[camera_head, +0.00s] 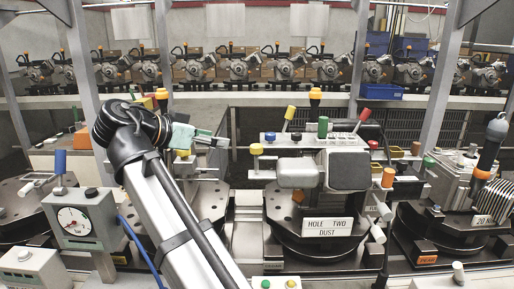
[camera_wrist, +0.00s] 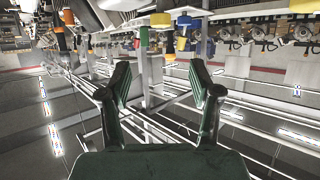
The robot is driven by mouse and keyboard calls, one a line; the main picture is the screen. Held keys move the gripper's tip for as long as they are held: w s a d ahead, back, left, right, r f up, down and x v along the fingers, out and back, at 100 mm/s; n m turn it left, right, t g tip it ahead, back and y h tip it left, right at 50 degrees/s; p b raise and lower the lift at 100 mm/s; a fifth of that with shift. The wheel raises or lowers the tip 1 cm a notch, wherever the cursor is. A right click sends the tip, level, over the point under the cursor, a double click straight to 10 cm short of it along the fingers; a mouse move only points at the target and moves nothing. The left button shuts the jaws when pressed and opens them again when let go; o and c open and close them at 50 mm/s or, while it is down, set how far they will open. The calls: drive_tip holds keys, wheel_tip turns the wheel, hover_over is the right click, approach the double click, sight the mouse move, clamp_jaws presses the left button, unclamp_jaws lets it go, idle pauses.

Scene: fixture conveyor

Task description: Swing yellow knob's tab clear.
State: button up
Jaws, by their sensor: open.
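A small round yellow knob (camera_head: 256,149) sits at the left end of the grey bar on the middle fixture in the head view. I cannot make out its tab. My gripper (camera_head: 224,142) is left of this knob with a gap between them, its fingers pointing right. In the wrist view, my gripper (camera_wrist: 161,80) is open, with nothing between the two dark fingers. A yellow piece (camera_wrist: 160,19) shows beyond and above the fingertips there; I cannot tell whether it is the same knob.
The middle fixture carries a blue knob (camera_head: 270,136), a green cylinder (camera_head: 323,127) and a yellow-topped lever (camera_head: 290,113). Its sign (camera_head: 327,227) reads "HOLE TWO DUST". A dial gauge box (camera_head: 79,220) stands at left. An upright driver-like tool (camera_head: 490,145) is at right.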

sight(257, 145)
drive_tip(key=p+x, duration=0.2)
drive_tip(key=x, duration=1.4)
drive_tip(key=shift+d+f, duration=0.1)
drive_tip(key=c, duration=1.2)
